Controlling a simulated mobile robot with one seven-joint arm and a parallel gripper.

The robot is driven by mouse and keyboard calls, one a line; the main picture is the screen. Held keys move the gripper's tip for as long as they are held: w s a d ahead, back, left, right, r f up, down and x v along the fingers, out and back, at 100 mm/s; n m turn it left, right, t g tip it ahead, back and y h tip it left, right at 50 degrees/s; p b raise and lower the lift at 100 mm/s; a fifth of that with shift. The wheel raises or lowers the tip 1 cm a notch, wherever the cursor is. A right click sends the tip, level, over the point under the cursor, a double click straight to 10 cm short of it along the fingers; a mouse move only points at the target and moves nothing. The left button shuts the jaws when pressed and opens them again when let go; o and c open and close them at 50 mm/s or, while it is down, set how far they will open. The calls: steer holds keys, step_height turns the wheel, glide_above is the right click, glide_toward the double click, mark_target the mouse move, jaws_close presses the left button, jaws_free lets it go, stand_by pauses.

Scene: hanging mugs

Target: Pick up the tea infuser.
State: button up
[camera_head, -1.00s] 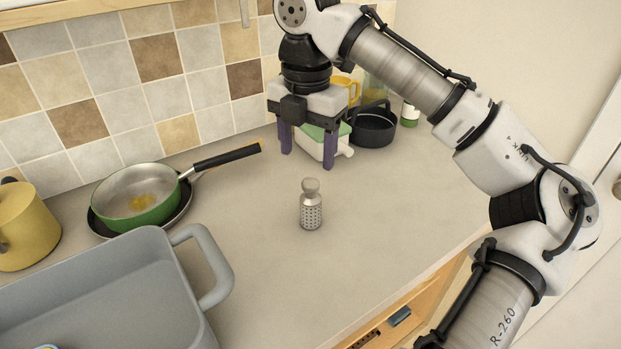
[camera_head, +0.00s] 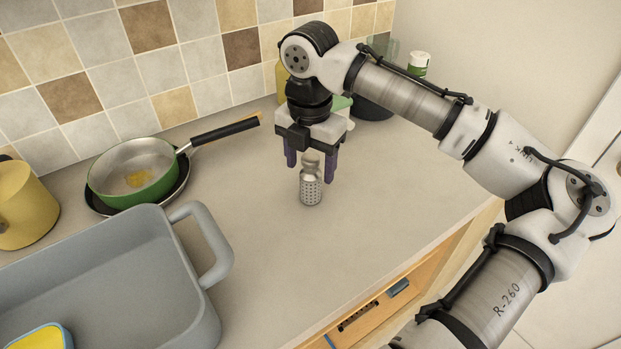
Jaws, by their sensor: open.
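The tea infuser (camera_head: 311,185) is a small silver perforated cylinder with a rounded knob on top. It stands upright on the counter in the middle of the head view. My gripper (camera_head: 311,171) points down, with its two purple fingers apart. One finger shows on each side of the infuser's upper part in the picture, and the gripper is open. The infuser overlaps the space between the fingers. I cannot tell how far behind it the fingers are, and no contact is visible.
A grey bin (camera_head: 110,270) with a looped handle fills the lower left. A green pan (camera_head: 135,172) with a black handle sits at the left, near a yellow pot (camera_head: 24,205). A dark pot (camera_head: 373,106) stands behind my arm. The counter (camera_head: 260,245) in front of the infuser is clear.

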mark_target(311, 175)
steer(key=shift+f, duration=1.7)
steer(key=c, duration=1.1)
steer(key=shift+o, duration=0.2)
steer(key=shift+r, duration=0.1)
